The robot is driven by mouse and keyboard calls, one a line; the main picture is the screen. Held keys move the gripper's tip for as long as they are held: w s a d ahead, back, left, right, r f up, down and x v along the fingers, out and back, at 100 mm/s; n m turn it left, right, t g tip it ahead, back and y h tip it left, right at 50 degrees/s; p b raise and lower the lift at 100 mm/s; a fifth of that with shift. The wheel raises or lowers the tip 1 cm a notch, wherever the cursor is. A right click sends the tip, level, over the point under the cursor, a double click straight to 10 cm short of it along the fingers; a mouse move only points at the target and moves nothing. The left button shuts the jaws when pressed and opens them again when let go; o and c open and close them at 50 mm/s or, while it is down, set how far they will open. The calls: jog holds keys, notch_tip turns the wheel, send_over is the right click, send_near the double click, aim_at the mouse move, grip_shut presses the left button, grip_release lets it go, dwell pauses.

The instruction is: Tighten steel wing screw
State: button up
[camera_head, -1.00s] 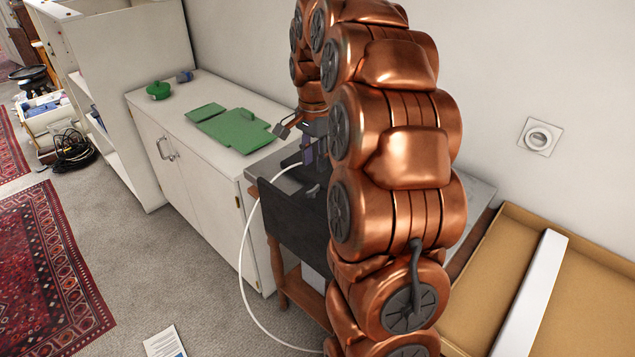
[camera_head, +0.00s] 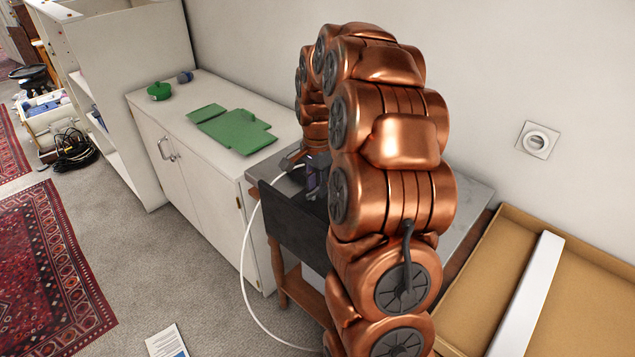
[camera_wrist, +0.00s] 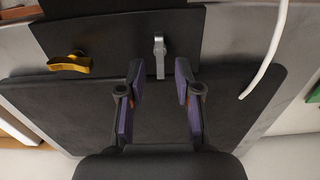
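The steel wing screw (camera_wrist: 160,54) is a grey upright piece on a dark panel (camera_wrist: 215,35) in the wrist view, at top centre. My gripper (camera_wrist: 156,80) is open, its two purple-padded fingers apart with nothing between them. The screw shows just beyond the fingertips, in line with the gap; I cannot tell the exact distance. A yellow wing screw (camera_wrist: 70,63) is on the same panel to the left. In the head view my gripper (camera_head: 312,180) is small and dark above the dark appliance, and my arm hides much there; the screws cannot be made out.
A white cable (camera_head: 246,240) hangs in front of the small table and also shows at right in the wrist view (camera_wrist: 272,55). A white cabinet (camera_head: 205,190) with green flat pieces (camera_head: 235,130) stands at left. A cardboard box (camera_head: 575,300) is at right.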

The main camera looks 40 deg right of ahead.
grip_shut()
dwell(0.3)
